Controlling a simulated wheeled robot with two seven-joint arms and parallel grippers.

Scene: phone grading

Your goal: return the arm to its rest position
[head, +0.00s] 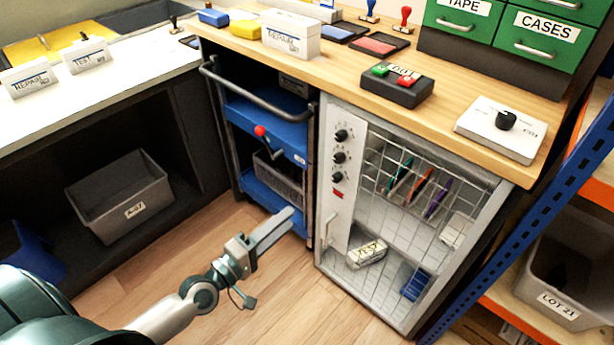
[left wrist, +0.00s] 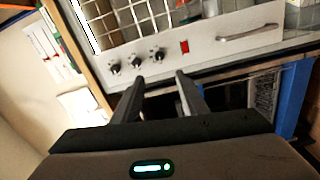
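My left gripper (head: 277,227) reaches in from the lower left in the head view, above the wood floor and in front of the blue cart. In the left wrist view its two dark fingers (left wrist: 160,92) stand apart with nothing between them, so it is open and empty. The fingers point toward the white control panel (left wrist: 150,50) of the grey cabinet and touch nothing that I can see. My right gripper is in neither view.
The grey cabinet (head: 333,213) with wire racks stands to the right of the gripper. A blue cart (head: 262,110) with a rail stands behind it. A grey bin (head: 120,196) sits under the left counter. A shelf post (head: 540,190) rises at the right. The floor (head: 290,290) in front is clear.

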